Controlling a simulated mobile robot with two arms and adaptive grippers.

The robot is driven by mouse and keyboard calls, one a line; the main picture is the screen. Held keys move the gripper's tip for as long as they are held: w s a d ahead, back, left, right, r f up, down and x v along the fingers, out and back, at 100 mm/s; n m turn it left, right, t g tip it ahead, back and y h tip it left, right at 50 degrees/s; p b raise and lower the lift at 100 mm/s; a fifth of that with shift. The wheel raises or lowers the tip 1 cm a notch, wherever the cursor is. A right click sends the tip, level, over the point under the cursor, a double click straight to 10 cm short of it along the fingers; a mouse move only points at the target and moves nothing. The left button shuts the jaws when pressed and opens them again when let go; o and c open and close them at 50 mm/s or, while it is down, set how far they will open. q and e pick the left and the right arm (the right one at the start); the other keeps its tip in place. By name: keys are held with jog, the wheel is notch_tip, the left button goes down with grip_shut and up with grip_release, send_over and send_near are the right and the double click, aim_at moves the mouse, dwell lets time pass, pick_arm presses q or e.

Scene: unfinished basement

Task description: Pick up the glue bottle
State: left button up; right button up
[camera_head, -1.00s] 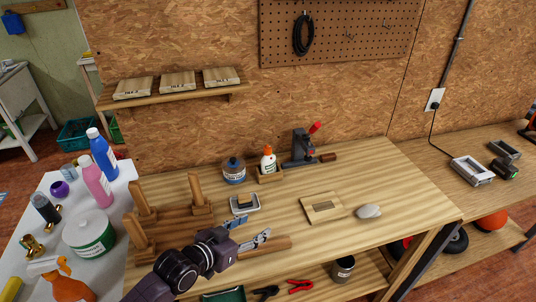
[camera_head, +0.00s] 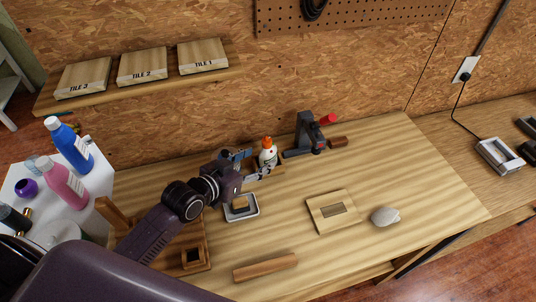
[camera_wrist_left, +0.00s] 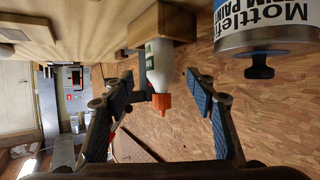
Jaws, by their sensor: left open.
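The glue bottle (camera_head: 268,156) is white with an orange cap and stands upright in a small wooden holder (camera_head: 278,170) at the back of the workbench. My left gripper (camera_head: 254,164) is open, its fingers reaching toward the bottle from the left. In the left wrist view, which is upside down, the glue bottle (camera_wrist_left: 158,66) appears between the spread fingers of the left gripper (camera_wrist_left: 162,82), with room on both sides. It is not held. The bottle's lower part is partly hidden by a finger in the head view. My right gripper is not in view.
A paint can (camera_wrist_left: 265,38) is close beside the bottle in the wrist view. A grey-and-red press tool (camera_head: 310,136) stands right of the bottle. A metal tray (camera_head: 241,208) lies below the gripper. A wooden plate (camera_head: 333,211) and pale stone (camera_head: 385,217) lie right; the bench between is clear.

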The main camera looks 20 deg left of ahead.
aim_at(268, 152)
pick_arm(q)
jog(key=shift+w+d+f, duration=0.1)
jog(key=shift+w+d, duration=0.1)
jog(key=shift+w, duration=0.15)
jog(key=x, duration=0.4)
jog(key=shift+w+a+f+p, duration=0.1)
jog(key=shift+f+p, duration=0.05)
jog(key=shift+p, duration=0.25)
jog(key=shift+w+d+f, duration=0.15)
jog(key=shift+w+d, duration=0.05)
jog(key=shift+w, duration=0.15)
jog(key=shift+c, duration=0.7)
jog(key=c, duration=1.1)
jog(key=shift+w+r, duration=0.1)
jog(key=shift+r, duration=0.15)
jog(key=shift+c, duration=0.2)
notch_tip(268, 152, up, 9)
jog(key=shift+f+b, duration=0.15)
jog(key=shift+b, duration=0.4)
notch_tip(268, 152, up, 5)
jog(key=p, duration=0.4)
jog(key=r+p, duration=0.2)
jog(key=p, duration=0.1)
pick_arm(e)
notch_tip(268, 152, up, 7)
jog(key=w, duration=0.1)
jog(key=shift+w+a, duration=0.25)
